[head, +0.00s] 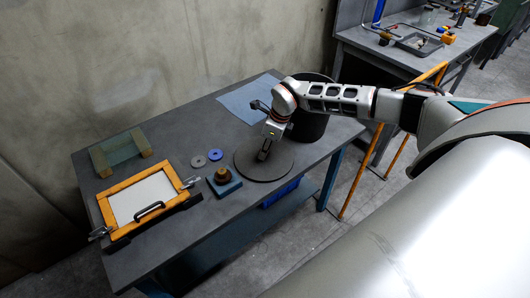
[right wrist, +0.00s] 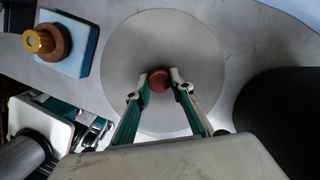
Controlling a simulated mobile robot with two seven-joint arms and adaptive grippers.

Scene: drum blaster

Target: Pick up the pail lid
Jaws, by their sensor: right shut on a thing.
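The pail lid (head: 279,170) is a flat, round, dark grey disc near the table's front right edge. It appears level and at the tabletop; I cannot tell a small gap. It also shows in the right wrist view (right wrist: 185,40), with a reddish-brown knob (right wrist: 159,80) at its middle. My right gripper (head: 263,155) comes down over the lid's middle, and its two fingertips are shut on the knob from both sides. The knob is hidden in the head view. The dark pail (head: 311,125) stands just behind and right of the lid, partly behind my right arm.
A blue block (head: 224,188) with a brown and brass knob piece stands close left of the lid. Grey (head: 198,161) and blue (head: 215,154) rings lie behind it. An orange-framed screen (head: 115,228) lies farther left. A blue sheet (head: 242,101) lies at the back.

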